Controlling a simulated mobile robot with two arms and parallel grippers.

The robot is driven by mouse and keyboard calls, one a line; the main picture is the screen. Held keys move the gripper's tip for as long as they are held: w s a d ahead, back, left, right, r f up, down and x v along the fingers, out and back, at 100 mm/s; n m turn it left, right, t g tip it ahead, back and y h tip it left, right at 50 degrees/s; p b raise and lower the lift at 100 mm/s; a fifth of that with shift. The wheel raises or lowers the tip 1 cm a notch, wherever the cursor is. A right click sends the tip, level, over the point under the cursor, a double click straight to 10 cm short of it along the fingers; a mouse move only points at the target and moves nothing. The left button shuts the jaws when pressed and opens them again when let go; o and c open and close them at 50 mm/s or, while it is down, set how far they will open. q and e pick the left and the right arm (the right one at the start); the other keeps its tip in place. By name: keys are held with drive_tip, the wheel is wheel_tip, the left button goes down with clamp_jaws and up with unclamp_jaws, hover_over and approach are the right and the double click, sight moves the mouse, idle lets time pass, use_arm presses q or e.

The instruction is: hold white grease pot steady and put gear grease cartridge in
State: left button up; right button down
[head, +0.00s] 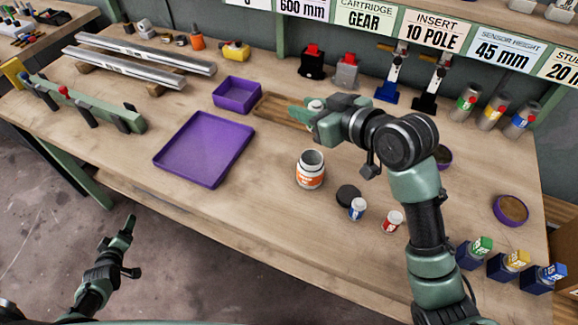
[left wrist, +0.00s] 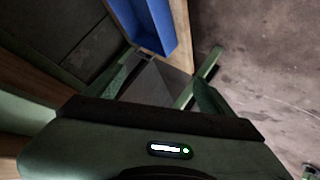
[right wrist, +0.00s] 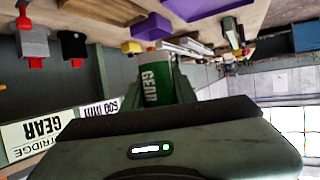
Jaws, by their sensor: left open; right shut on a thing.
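The white grease pot (head: 310,176) stands upright and open on the bench, with an orange label; neither gripper touches it. My right gripper (head: 305,113) is shut on the gear grease cartridge and holds it above the bench, behind the pot. In the head view only a pale end of the cartridge (head: 316,104) shows. In the right wrist view the cartridge (right wrist: 152,84) shows a green label reading GEAR. My left gripper (head: 128,232) is open and empty, off the bench's front edge, over the floor.
A black lid (head: 348,195), a blue-labelled cartridge (head: 357,209) and a red-labelled one (head: 392,222) stand right of the pot. A purple tray (head: 204,150) lies to its left, with a smaller purple bin (head: 237,94) behind. The bench in front of the pot is clear.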

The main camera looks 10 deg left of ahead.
use_arm(q)
drive_tip(key=w+a+r+n+t+y, duration=0.25)
drive_tip(key=w+a+r, duration=0.2)
drive_tip(key=r, duration=0.85)
drive_tip(key=w+a+r+n+t+y, duration=0.2)
drive_tip(key=w+a+r+n, duration=0.3)
drive_tip(key=r, duration=0.8)
drive_tip(key=w+a+r+n+t+y, duration=0.1)
drive_tip(key=a+r+n+t+y, duration=0.15)
drive_tip(key=a+r, duration=0.75)
drive_tip(key=n+g+h, duration=0.3)
drive_tip(key=n+h, duration=0.4)
drive_tip(key=h, duration=1.6)
hover_over(303, 177)
drive_tip(key=v, duration=0.5)
drive_tip(key=f, duration=0.1)
wheel_tip(303, 177, down, 4)
drive_tip(key=shift+r, duration=0.1)
drive_tip(key=shift+y, duration=0.4)
wheel_tip(303, 177, down, 4)
drive_tip(key=shift+d+f, duration=0.1)
drive_tip(key=x, duration=0.7)
drive_tip(key=shift+w+d+r, duration=0.15)
drive_tip(key=shift+w+r, duration=0.1)
